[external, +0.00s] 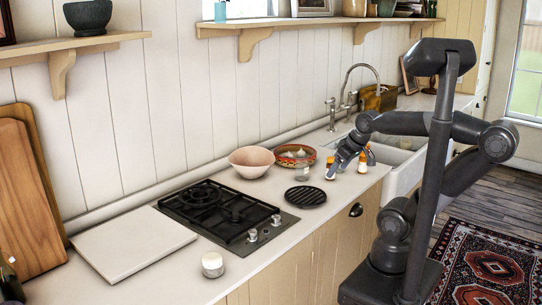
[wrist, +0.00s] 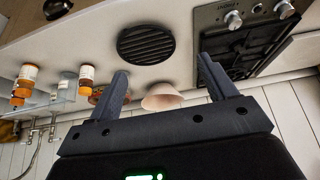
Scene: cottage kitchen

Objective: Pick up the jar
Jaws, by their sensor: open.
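A small white, pale-lidded jar (external: 212,265) stands upright on the counter in front of the stove in the external view. I cannot make it out in the wrist view. My gripper (external: 335,170) is low over the counter, right of the clear vessel and well away from the white jar. In the wrist view my gripper (wrist: 162,68) has its fingers spread, with nothing between them.
Orange bottles with white labels (external: 362,162) (wrist: 86,77) stand near my gripper and the sink. A black round trivet (external: 306,196) (wrist: 146,43), a pink bowl (external: 251,162) (wrist: 161,97), a patterned bowl (external: 284,152) and a gas stove (external: 205,206) occupy the counter. A pale board (external: 132,243) lies left.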

